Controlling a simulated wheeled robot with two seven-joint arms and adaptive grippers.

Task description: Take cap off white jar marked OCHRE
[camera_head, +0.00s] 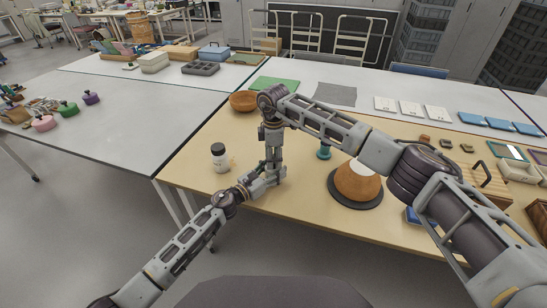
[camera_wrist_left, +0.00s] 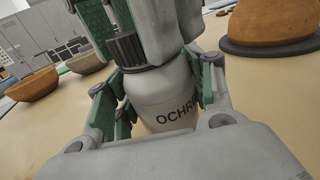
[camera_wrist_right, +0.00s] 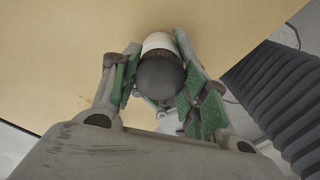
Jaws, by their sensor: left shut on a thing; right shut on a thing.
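The white jar marked OCHRE (camera_wrist_left: 165,103) is between the green-padded fingers of my left gripper (camera_head: 268,179), which is shut on it. Its dark ribbed cap (camera_wrist_left: 126,49) is at the jar's top; I cannot tell whether it is loose. My right gripper (camera_head: 272,163) points down from above and is shut on the cap, whose round dark top (camera_wrist_right: 160,76) shows between its fingers in the right wrist view. White of the jar (camera_wrist_right: 159,42) shows just beyond the cap there. In the head view the grippers hide the held jar.
Another white jar with a black lid (camera_head: 219,158) stands left of the grippers. A brown bowl (camera_head: 243,100) is behind. A teal-green object (camera_head: 323,151) and an orange-brown domed pot (camera_head: 357,182) on a dark disc stand to the right. Bare table lies around the left jar.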

